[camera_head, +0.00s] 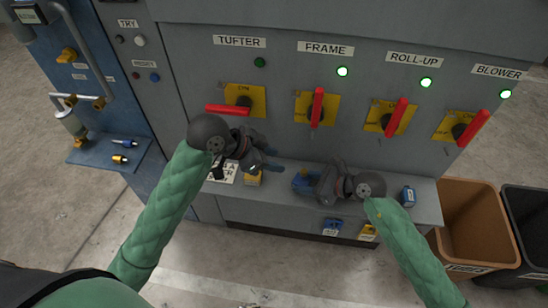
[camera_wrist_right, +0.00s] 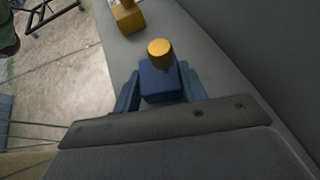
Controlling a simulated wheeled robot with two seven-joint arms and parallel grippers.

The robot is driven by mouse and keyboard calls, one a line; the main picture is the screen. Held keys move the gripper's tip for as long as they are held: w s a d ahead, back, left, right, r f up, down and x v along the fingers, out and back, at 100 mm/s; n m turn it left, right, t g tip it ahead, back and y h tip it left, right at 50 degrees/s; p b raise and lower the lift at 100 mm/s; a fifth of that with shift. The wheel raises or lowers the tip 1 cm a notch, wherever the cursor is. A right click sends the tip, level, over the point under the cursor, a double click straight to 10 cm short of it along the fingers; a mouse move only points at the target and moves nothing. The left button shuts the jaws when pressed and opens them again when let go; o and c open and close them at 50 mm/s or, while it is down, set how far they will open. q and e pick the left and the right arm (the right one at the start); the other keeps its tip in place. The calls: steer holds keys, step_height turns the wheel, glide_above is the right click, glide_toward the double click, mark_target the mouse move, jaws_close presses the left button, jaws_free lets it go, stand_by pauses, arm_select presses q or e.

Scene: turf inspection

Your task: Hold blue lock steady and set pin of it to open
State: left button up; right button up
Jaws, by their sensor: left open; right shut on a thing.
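The blue lock (camera_wrist_right: 158,84) is a small dark blue block with a yellow-gold round knob (camera_wrist_right: 159,50) on top, likely its pin. It sits upright between the two blue fingers of my right gripper (camera_wrist_right: 160,92), which is shut on it. In the head view the lock (camera_head: 302,183) is low over or on the grey ledge, partly hidden by the fingers. My left gripper (camera_head: 268,164) is open and empty, to the left of the lock and apart from it. Whether the pin is set open cannot be told.
A yellow block (camera_head: 252,178) stands on the grey ledge (camera_head: 385,185), close below my left gripper; it also shows in the right wrist view (camera_wrist_right: 128,18). A blue item (camera_head: 408,196) stands at the ledge's right end. Red handles (camera_head: 317,107) stick out above. Bins (camera_head: 475,230) stand right.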

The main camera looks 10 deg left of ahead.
steer(key=o, duration=0.8)
steer(key=shift+o, duration=0.2)
steer(key=shift+d, duration=0.1)
